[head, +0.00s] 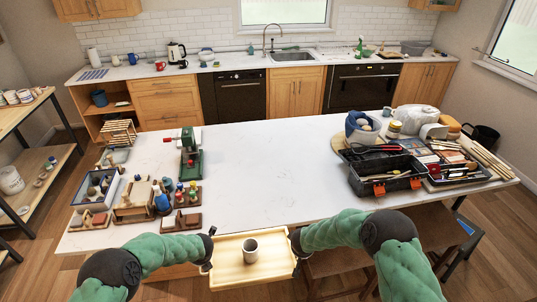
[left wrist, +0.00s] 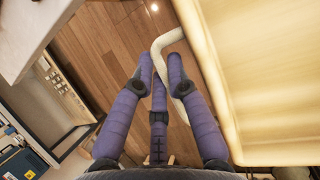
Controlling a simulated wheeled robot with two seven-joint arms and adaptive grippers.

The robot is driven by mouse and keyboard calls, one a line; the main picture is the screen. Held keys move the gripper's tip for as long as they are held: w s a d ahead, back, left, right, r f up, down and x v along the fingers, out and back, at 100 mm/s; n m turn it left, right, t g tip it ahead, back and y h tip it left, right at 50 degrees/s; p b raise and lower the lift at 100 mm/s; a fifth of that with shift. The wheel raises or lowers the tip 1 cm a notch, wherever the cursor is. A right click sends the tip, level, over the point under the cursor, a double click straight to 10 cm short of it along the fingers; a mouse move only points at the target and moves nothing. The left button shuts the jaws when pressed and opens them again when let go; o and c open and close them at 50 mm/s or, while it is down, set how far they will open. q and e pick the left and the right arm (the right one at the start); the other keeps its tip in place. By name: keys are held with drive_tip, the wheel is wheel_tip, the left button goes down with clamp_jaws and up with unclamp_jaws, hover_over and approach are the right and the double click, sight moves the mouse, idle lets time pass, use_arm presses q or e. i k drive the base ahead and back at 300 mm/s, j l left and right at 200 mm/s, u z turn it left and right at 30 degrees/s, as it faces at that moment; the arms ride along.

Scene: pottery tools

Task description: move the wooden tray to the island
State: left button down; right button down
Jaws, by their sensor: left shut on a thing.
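The light wooden tray (head: 226,277) is held level in front of the white-topped island (head: 270,185), at its near edge. A grey-white cup (head: 250,251) stands on it. My left gripper (head: 208,248) is at the tray's left side. In the left wrist view, its purple fingers (left wrist: 160,75) are shut on the tray's curved handle (left wrist: 166,42), with the tray's side (left wrist: 240,80) to the right. My right gripper (head: 296,246) is at the tray's right side, and its fingers are too small and hidden to read.
The island's middle is clear. A green and grey tool (head: 190,150) and wooden racks with small bottles (head: 135,205) stand at left. An open toolbox (head: 385,172) and several pottery tools crowd the right. A brown stool (head: 335,268) is below the near edge.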

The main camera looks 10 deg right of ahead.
sight(276, 194)
drive_tip(key=i+l, duration=0.25)
drive_tip(key=i, duration=0.15)
drive_tip(key=i+l, duration=0.2)
drive_tip(key=i, duration=0.2)
drive_tip(key=i+l, duration=0.25)
drive_tip(key=i, duration=0.15)
